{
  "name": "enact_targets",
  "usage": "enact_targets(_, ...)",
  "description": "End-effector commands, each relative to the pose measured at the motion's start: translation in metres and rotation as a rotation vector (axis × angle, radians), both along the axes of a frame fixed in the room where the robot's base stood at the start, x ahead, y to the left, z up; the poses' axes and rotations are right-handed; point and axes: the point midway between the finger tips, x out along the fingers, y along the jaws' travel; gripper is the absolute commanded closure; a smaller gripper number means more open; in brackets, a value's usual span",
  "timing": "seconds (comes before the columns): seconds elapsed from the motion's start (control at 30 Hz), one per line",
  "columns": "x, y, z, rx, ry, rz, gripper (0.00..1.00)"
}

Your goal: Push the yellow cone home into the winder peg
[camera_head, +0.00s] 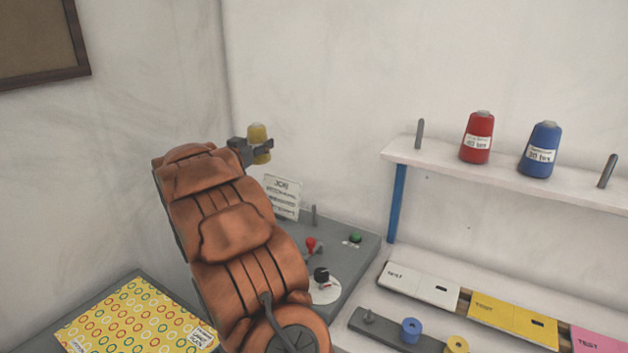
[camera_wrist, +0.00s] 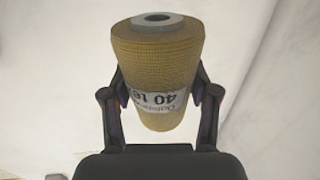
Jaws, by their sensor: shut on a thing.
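The yellow cone (camera_head: 257,135) is held in the air by my gripper (camera_head: 262,150), above and left of the grey winder base in the head view. In the wrist view the cone (camera_wrist: 157,65) stands between the two fingers of my gripper (camera_wrist: 158,95), its grey end with a dark hole toward the top of the picture and its label low. The gripper is shut on it. A thin grey peg (camera_head: 314,215) rises from the grey winder base (camera_head: 350,262), below and right of the cone. The cone is apart from that peg.
A red lever (camera_head: 310,244), a green button (camera_head: 355,237), a black knob (camera_head: 321,273) and a job card (camera_head: 282,196) are on the winder. A white shelf (camera_head: 400,152) at right holds a red cone (camera_head: 477,137), a blue cone (camera_head: 540,150) and two pegs.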

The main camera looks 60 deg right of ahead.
Motion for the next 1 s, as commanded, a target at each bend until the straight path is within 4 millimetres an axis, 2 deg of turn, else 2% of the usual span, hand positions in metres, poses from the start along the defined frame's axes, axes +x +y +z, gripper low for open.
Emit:
enact_targets(0.03, -0.017, -0.016, -0.014, -0.001, 0.001, -0.061, 0.82)
enact_targets(0.2, -0.074, -0.056, -0.044, -0.003, 0.0, -0.257, 0.82)
enact_targets(0.4, -0.119, -0.08, -0.074, -0.004, 0.002, -0.406, 0.82)
enact_targets(0.6, -0.135, -0.087, -0.084, -0.002, -0.001, -0.458, 0.82)
enact_targets(1.0, -0.135, -0.086, -0.083, -0.002, -0.002, -0.459, 0.82)
